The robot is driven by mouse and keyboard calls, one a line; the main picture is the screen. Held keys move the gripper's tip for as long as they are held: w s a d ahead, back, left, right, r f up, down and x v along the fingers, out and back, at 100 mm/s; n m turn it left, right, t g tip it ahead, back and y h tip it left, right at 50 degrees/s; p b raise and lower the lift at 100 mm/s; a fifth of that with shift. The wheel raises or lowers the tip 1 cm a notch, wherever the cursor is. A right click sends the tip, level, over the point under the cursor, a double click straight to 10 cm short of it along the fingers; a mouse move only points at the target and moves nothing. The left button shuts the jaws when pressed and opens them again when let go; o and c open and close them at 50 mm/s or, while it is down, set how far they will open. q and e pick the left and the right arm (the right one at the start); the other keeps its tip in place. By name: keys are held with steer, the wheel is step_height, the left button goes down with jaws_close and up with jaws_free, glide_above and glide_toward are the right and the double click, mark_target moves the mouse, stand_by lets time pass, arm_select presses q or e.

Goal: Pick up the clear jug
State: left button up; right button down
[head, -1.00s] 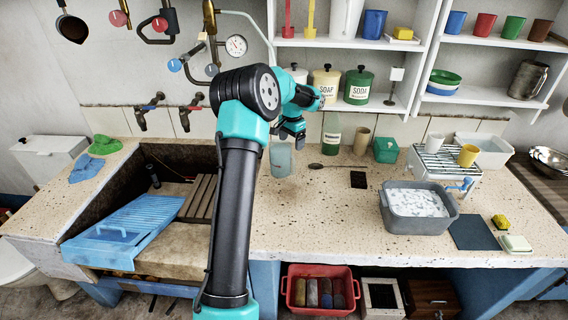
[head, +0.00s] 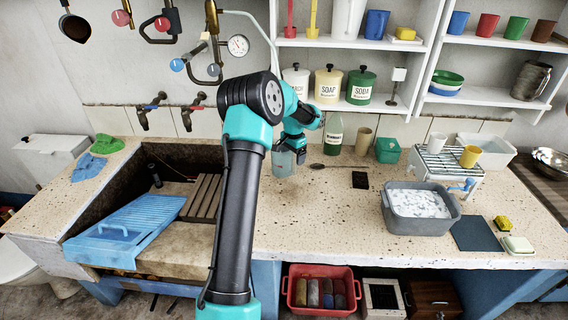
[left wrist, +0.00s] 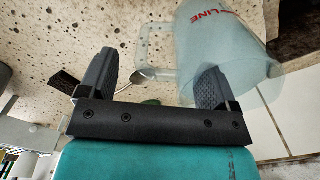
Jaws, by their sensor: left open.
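The clear jug (head: 283,165) stands on the speckled stone counter, partly covered by my left gripper (head: 295,149) in the head view. In the left wrist view the translucent jug (left wrist: 232,52) shows red lettering and a pale handle (left wrist: 145,48). My left gripper (left wrist: 155,72) is open there. In that picture the handle lies between its two dark fingers, and the right finger overlaps the jug's body. I cannot tell whether either finger touches the jug. My right gripper is not in view.
A green bottle (head: 333,135), a tan cup (head: 363,141) and a green box (head: 388,150) stand right of the jug. A spoon (head: 323,167) lies nearby. The stone trough with a blue washboard (head: 125,230) is at left. The front middle counter is clear.

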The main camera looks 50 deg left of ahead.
arm_select(q)
steer(key=shift+f, duration=0.5)
jaws_close()
stand_by(0.8)
